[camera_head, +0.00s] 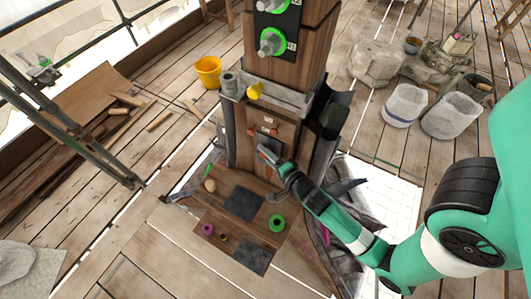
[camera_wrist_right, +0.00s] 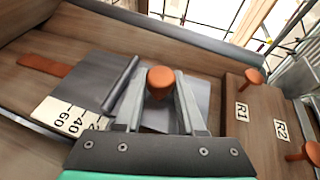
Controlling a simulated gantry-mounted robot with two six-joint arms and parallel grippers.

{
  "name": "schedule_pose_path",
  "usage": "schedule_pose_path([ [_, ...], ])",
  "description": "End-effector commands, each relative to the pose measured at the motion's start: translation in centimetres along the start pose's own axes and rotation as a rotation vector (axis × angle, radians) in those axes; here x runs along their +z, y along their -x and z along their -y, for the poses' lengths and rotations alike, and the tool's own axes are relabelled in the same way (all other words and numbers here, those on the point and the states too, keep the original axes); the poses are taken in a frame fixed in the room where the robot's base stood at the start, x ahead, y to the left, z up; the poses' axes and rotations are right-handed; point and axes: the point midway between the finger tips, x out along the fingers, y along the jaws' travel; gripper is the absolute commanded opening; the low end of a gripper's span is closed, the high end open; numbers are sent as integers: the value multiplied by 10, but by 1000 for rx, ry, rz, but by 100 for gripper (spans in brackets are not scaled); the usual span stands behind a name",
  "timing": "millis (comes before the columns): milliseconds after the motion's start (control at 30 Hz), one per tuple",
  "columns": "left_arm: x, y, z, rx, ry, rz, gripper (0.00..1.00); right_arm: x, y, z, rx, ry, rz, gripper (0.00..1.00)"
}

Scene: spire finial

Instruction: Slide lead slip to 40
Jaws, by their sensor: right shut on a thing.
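The lead slip, a grey sheet (camera_wrist_right: 90,82), lies on the brown wooden face in the right wrist view. A raised grey rib crosses it, and a copper-coloured round knob (camera_wrist_right: 160,80) stands up from its middle area. A pale scale strip (camera_wrist_right: 70,118) marked 60, 40 and a partly covered 2 runs by the sheet's lower edge. My right gripper (camera_wrist_right: 161,75) is shut on the knob, one finger on each side. In the head view my right gripper (camera_head: 266,156) is at the lower front of the wooden post (camera_head: 285,60) and hides most of the slip. My left gripper is not in view.
Copper pegs (camera_wrist_right: 254,76) stand by labels R1 and R2, close to the right finger. A board (camera_head: 225,222) below the post carries a green ring (camera_head: 277,223), a purple ring (camera_head: 208,229) and dark sheets. A yellow bucket (camera_head: 208,72) stands behind left.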

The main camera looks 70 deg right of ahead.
Motion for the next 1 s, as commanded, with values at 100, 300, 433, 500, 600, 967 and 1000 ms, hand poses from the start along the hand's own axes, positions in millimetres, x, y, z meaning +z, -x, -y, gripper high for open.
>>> schedule_pose_path([
  [100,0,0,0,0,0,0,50,0,0,0,0,0,0,0],
  [300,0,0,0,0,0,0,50,0,0,0,-1,0,0,0],
  [433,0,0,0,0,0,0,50,0,0,0,-1,0,0,0],
  [500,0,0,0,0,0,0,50,0,0,0,-1,0,0,0],
  [600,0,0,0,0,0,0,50,0,0,0,-1,0,0,0],
  [967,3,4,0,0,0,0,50,0,-1,-4,-1,0,0,0],
  [1000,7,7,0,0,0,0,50,1,-2,-8,-1,0,0,0],
])
